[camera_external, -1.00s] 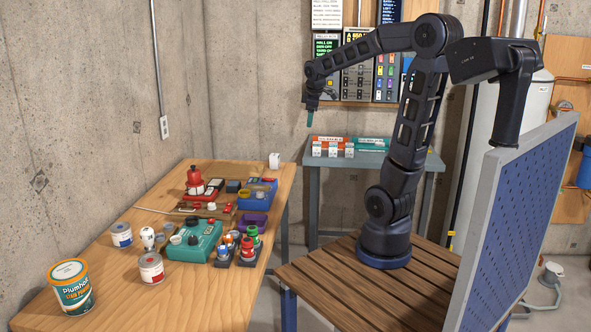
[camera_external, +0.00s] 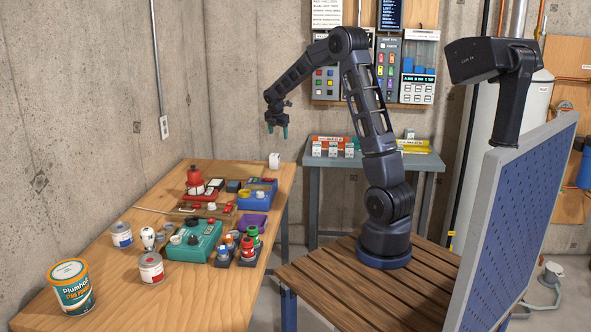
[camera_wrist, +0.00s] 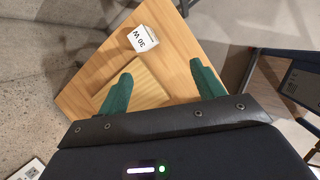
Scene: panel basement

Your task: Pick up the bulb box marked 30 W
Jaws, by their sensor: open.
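The bulb box (camera_wrist: 144,38) is a small white box with "30 W" in dark print on one side. In the wrist view it stands near the corner of the wooden bench top, beyond my fingertips. In the external view the white box (camera_external: 274,160) stands alone at the far right corner of the bench. My gripper (camera_external: 278,130) is above the box, apart from it. In the wrist view the two green fingers of my gripper (camera_wrist: 160,77) are spread and nothing is between them.
The wooden bench (camera_external: 205,290) holds a blue bin (camera_external: 258,195), a teal case (camera_external: 193,243), cans and several small parts left of and nearer than the box. A grey table (camera_external: 313,170) with boxes stands to the right.

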